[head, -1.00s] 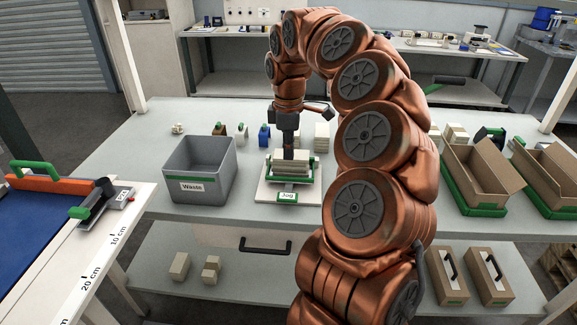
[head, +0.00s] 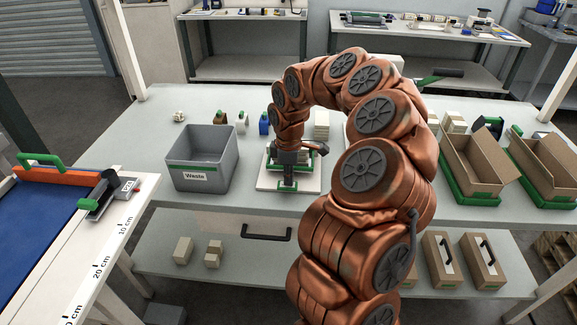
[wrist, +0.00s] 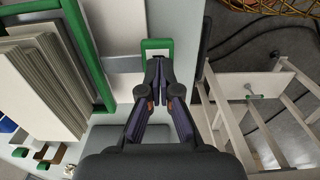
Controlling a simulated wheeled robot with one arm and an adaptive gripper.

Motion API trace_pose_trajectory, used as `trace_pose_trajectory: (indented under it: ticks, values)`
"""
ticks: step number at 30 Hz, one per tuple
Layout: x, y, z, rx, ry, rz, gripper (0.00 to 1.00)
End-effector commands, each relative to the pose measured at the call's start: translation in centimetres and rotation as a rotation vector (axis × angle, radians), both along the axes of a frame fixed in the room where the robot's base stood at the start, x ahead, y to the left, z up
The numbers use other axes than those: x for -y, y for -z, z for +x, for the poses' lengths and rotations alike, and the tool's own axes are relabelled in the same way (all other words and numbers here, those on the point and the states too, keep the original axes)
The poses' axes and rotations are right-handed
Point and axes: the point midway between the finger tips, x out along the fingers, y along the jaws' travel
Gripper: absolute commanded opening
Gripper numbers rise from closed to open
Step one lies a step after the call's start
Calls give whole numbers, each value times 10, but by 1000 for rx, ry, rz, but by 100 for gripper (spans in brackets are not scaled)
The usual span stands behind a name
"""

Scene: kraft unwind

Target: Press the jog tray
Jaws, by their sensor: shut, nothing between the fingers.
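The jog station's white base (head: 308,183) stands on the bench, with its green-edged tray behind my gripper. In the wrist view the green tray frame (wrist: 88,50) holds a stack of pale sheets (wrist: 38,80) at the left. A green-edged plate (wrist: 157,45) sits on the near edge of the base. My gripper (head: 287,187) points down at that front edge, shut and empty. Its fingertips (wrist: 158,65) overlap the near side of the plate in the wrist view; I cannot tell whether they touch it. The Jog label is mostly hidden in the head view.
A grey Waste bin (head: 200,182) stands left of the station. Small bottles and pale stacks are behind it. Open cardboard boxes in green trays (head: 480,185) are at the right. A blue-topped table (head: 40,225) is at the left.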

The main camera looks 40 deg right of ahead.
Motion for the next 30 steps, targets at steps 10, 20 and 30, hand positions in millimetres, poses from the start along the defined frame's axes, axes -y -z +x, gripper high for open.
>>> trace_pose_trajectory:
  ticks: [10, 20, 30]
  values:
    - [0, 4, 0, 1, -1, 0, 0]
    - [-1, 15, -1, 28, -4, -22, 0]
    - [-3, 32, -3, 92, -3, -80, 0]
